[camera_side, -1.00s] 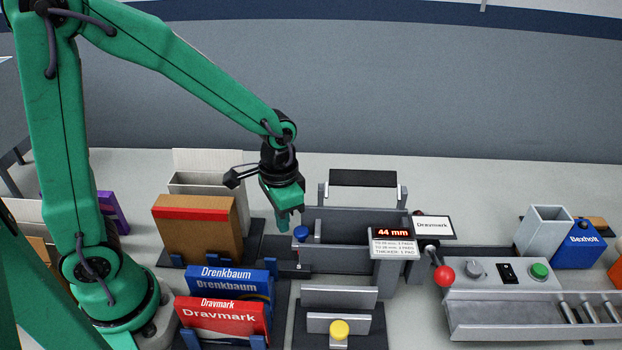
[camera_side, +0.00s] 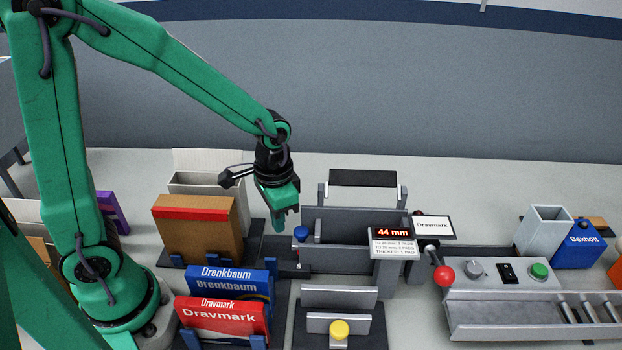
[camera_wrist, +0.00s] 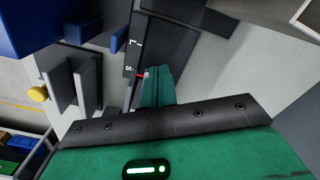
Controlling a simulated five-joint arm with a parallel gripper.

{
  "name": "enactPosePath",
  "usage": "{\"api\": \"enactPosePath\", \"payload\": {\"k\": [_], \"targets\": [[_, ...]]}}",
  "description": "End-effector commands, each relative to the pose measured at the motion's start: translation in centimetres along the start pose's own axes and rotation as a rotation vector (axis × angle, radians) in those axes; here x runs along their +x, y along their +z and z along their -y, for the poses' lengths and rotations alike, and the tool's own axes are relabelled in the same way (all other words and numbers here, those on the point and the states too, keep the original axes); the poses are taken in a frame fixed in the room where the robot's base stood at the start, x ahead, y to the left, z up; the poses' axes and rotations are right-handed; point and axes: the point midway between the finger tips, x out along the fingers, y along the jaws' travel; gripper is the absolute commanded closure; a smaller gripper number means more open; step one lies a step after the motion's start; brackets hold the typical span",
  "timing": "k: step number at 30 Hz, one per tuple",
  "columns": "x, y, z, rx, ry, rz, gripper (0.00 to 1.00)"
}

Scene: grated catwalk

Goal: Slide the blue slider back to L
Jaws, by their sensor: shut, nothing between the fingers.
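The blue slider knob (camera_side: 301,233) stands at the left end of the grey machine in the side view. In the wrist view the slider's dark scale (camera_wrist: 133,52) shows the letters L and S, with a red pointer (camera_wrist: 141,75) beside S. The knob itself cannot be made out there and seems hidden by my fingers. My gripper (camera_side: 280,224) is shut and empty, pointing down just left of the knob, with a small gap in the side view. Its closed fingers (camera_wrist: 157,84) appear beside the pointer in the wrist view.
A display (camera_side: 393,233) reads 44 mm. A brown box (camera_side: 200,232) stands left of my gripper. Drenkbaum (camera_side: 225,282) and Dravmark (camera_side: 220,316) pads stand in front. A yellow knob (camera_side: 339,329) is in front of the machine; a red-balled lever (camera_side: 444,276) is at right.

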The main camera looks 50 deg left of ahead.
Motion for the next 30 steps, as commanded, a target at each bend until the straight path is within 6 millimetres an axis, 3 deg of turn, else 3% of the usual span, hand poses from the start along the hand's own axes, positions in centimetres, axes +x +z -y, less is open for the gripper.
{"api": "enactPosePath", "payload": {"k": [30], "targets": [[-4.9, -0.1, 0.0, 0.0, 0.0, -0.002, 1.0]]}}
